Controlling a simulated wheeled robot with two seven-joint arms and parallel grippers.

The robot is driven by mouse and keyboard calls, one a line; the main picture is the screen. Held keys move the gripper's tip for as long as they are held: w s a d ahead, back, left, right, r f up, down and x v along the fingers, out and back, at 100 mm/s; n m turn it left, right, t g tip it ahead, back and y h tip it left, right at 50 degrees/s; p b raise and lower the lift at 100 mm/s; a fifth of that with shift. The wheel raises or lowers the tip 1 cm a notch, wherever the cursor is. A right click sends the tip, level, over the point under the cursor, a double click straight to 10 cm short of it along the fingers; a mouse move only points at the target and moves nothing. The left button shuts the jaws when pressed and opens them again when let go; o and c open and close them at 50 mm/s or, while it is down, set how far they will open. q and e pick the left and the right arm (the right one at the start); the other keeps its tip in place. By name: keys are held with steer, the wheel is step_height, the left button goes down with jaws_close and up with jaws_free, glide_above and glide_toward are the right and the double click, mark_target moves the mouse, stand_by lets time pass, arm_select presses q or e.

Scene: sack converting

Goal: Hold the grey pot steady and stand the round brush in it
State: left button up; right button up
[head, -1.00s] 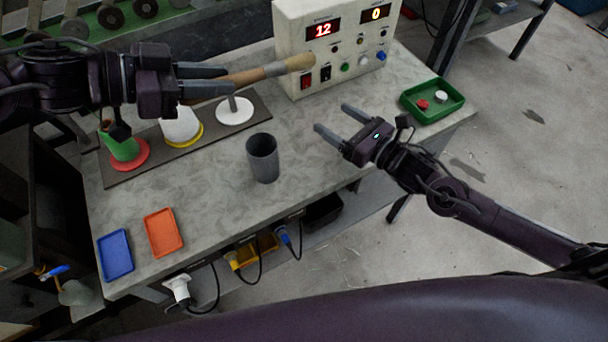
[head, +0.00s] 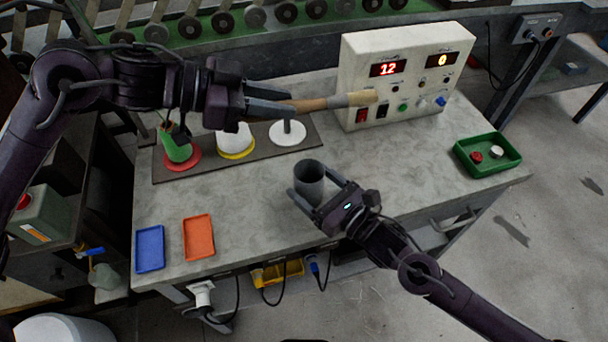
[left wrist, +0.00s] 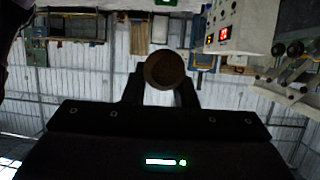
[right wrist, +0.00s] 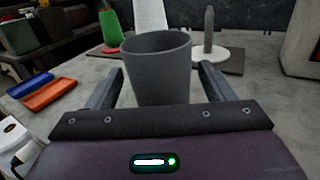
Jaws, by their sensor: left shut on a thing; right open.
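The grey pot (head: 311,178) stands upright on the grey bench, open at the top, with nothing visible in it. My right gripper (head: 318,188) is open, one finger on each side of the pot. In the right wrist view the pot (right wrist: 157,70) sits between the two spread fingers, with a gap at each side. My left gripper (head: 275,100) is shut on the round brush (head: 335,102), which it holds level above the bench, bristles to the right. In the left wrist view the brush's round end (left wrist: 165,70) shows between the fingers.
A white control box (head: 400,75) stands behind the brush's bristle end. A dark board (head: 205,168) carries green, white and grey pieces. A green tray (head: 487,168) lies at right. Blue (head: 150,249) and orange (head: 198,237) trays lie at front left.

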mark_target(299, 173)
steer(key=shift+x, duration=1.75)
steer(key=c, duration=1.1)
steer(key=shift+o, duration=0.2)
arm_select(q)
step_height(299, 173, down, 13)
steer(key=o, duration=1.1)
